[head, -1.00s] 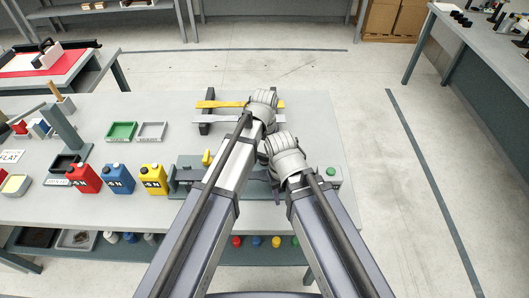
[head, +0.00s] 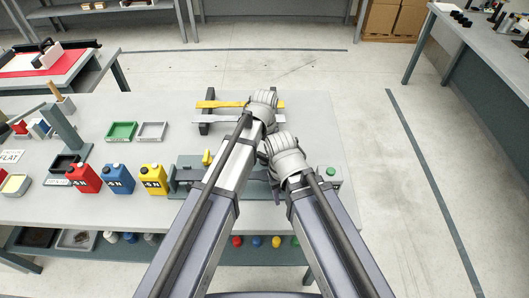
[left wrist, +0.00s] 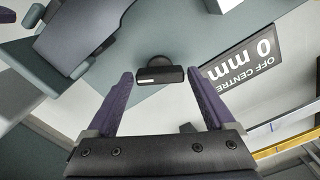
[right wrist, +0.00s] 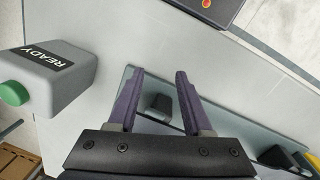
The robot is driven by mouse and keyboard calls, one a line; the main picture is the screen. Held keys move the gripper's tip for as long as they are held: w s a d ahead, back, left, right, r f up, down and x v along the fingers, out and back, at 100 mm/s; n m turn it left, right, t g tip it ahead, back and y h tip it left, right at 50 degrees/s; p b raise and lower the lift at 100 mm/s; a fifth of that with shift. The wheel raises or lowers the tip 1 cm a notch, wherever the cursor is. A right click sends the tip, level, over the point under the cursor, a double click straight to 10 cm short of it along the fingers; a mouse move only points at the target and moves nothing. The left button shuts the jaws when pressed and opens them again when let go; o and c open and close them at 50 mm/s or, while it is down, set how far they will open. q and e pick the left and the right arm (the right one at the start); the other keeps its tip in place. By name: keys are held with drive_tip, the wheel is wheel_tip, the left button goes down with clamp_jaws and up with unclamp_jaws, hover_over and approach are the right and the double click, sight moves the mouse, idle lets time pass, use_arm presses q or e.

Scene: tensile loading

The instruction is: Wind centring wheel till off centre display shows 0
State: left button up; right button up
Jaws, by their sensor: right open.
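The off centre display (left wrist: 245,65) shows upside down in the left wrist view and reads 0 mm. My left gripper (left wrist: 158,73) is open, its fingers apart. In the head view my arms hide most of the fixture (head: 188,174), and no wheel shows clearly.
A grey box labelled READY (right wrist: 60,72) with a green button (right wrist: 13,93) stands beside my right gripper. Red (head: 84,178), blue (head: 117,179) and yellow (head: 153,179) bottles stand left of the fixture. A rack with a yellow bar (head: 212,104) lies behind.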

sight(264, 155)
use_arm(q)
drive_tip(key=shift+o, duration=0.7)
drive_tip(key=shift+r, duration=0.1)
use_arm(e)
drive_tip(key=shift+r, duration=0.1)
use_arm(q)
wheel_tip(264, 155, up, 8)
drive_tip(key=p, duration=0.8)
drive_tip(key=shift+f, duration=0.2)
use_arm(e)
wheel_tip(264, 155, up, 8)
drive_tip(key=shift+f, duration=0.2)
